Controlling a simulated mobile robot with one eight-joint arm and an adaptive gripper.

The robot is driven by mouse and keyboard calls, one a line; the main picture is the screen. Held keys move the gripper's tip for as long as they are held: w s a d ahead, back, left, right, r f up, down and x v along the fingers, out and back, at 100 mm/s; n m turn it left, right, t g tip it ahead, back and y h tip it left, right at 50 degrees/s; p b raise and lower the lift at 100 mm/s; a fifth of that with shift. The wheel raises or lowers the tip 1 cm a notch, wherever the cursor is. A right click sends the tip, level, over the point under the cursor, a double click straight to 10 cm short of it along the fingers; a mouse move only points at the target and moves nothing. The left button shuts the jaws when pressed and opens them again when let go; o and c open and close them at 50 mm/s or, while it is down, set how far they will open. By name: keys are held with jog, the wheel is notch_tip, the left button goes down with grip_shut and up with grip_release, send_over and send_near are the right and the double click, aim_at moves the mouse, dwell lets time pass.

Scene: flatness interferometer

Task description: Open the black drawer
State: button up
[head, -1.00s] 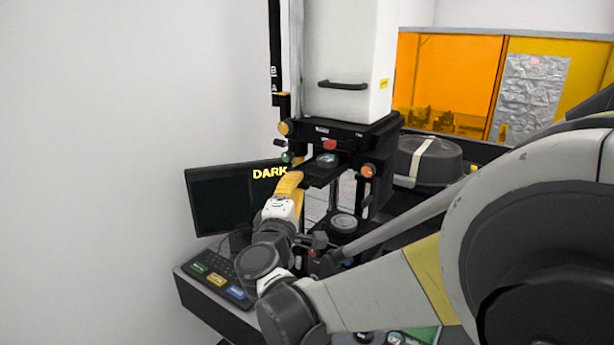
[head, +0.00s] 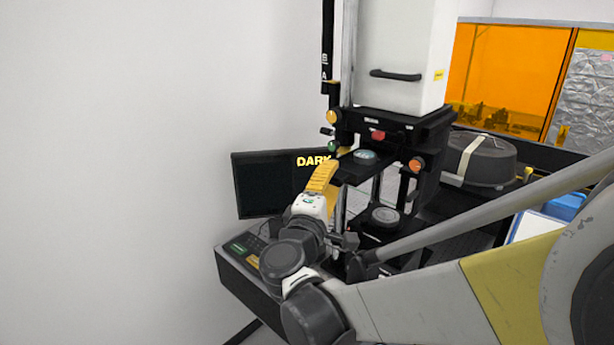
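The black drawer (head: 350,174) is a flat black slide sticking out of the front of the black interferometer housing (head: 432,129). A round glass disc (head: 366,155) lies on it. My gripper (head: 335,162), with a ridged yellow finger, is at the slide's left front edge, its tip apparently touching or very close to it. The other finger and any grasp are hidden, so I cannot tell whether it is open or shut.
A monitor (head: 262,187) reading "DARK" stands behind my arm, above a button console (head: 238,262). A lower round stage (head: 384,217) sits under the slide. A black domed case (head: 480,162) and a blue box (head: 566,207) are at right. A plain wall fills the left.

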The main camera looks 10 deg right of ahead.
jog(key=v, duration=1.2)
jog(key=s+d+f+m+g+y+b, duration=0.1)
jog(key=s+d+f+m+g+b, duration=0.2)
jog(key=f, duration=0.4)
jog(key=s+d+f+m+g+y+b, duration=0.1)
jog(key=d+f+g+b, duration=0.2)
jog(key=d+f, duration=0.3)
jog(key=s+d+f+m+g+y+b, duration=0.15)
jog(key=d+f+b, duration=0.25)
jog(key=f, duration=0.4)
jog(key=s+a+f+m+g+y+b, duration=0.2)
jog(key=s+a+f+m+y+b, duration=0.2)
jog(key=s+f, duration=0.5)
jog(key=m+y+b, duration=0.2)
jog(key=m, duration=0.1)
jog(key=shift+f+g, duration=0.15)
jog(key=shift+g, duration=0.2)
